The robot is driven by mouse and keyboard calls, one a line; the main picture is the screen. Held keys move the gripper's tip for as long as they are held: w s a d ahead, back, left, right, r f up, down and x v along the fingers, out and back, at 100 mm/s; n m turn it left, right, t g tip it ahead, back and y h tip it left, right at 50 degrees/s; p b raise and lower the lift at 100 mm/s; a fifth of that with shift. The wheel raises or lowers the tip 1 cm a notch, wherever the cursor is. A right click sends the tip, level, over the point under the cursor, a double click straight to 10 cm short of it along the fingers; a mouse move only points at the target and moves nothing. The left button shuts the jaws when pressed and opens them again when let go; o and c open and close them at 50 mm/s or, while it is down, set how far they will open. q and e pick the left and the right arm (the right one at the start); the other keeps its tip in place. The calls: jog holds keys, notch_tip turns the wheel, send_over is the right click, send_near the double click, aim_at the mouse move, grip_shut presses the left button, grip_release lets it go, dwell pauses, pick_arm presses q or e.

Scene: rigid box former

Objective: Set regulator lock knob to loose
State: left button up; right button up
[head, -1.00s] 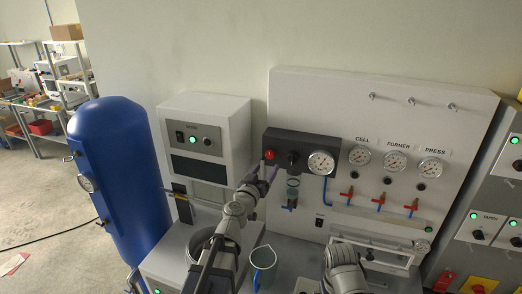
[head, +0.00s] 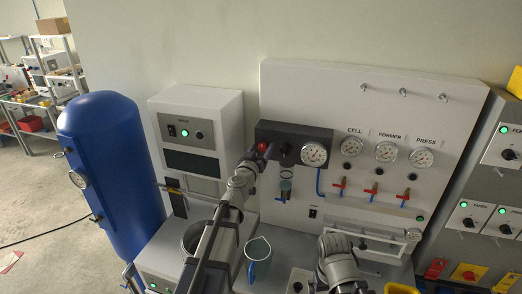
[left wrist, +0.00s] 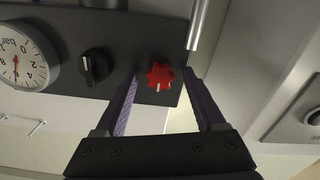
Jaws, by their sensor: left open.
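The regulator is a dark block (head: 297,134) on the white panel, with a red knob (head: 262,149), a black knob (head: 286,150) and a round gauge (head: 314,154). In the left wrist view the red star-shaped knob (left wrist: 159,74) has a white mark on its rim, and the black knob (left wrist: 95,67) is beside it. My left gripper (head: 260,158) is at the red knob. In the left wrist view its open fingers (left wrist: 162,78) stand either side of the red knob with gaps; contact is not visible. My right gripper is out of view.
A clear bowl (head: 286,186) hangs under the regulator. Gauges (head: 386,152) and red-handled valves (head: 373,188) are to the right. A jug (head: 259,262) stands below on the bench. A metal rod (left wrist: 197,25) is close to one finger.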

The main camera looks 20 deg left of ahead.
pick_arm(q)
grip_shut()
dwell(0.6)
